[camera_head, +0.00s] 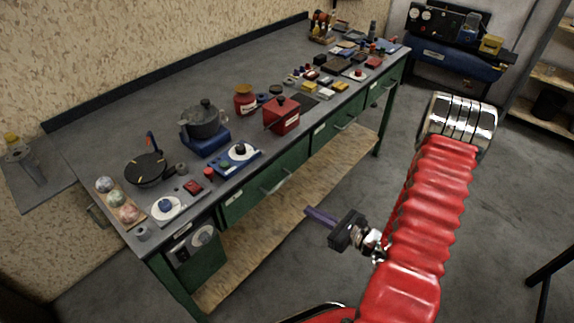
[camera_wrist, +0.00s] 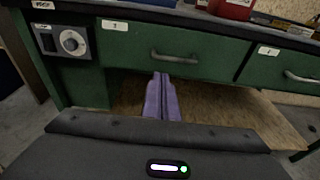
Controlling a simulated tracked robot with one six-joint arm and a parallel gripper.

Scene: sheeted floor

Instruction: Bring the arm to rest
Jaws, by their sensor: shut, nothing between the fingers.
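My gripper (camera_head: 318,216) is at the end of my red arm, in front of the workbench, low beside its wooden lower shelf (camera_head: 285,218) in the head view. Its purple fingers are together and empty. In the wrist view my gripper (camera_wrist: 162,82) points at the bench front, with the fingertips appearing just below a green drawer (camera_wrist: 200,60) and its handle. The fingers overlap the drawer and shelf in the picture; I cannot tell the exact gap. My arm is extended, bent, over the floor at the right of the bench.
The grey benchtop (camera_head: 115,135) carries a dark pot (camera_head: 204,122), a red box (camera_head: 281,117), a pan (camera_head: 146,170) and several small items. Open floor (camera_head: 500,200) lies right of my arm.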

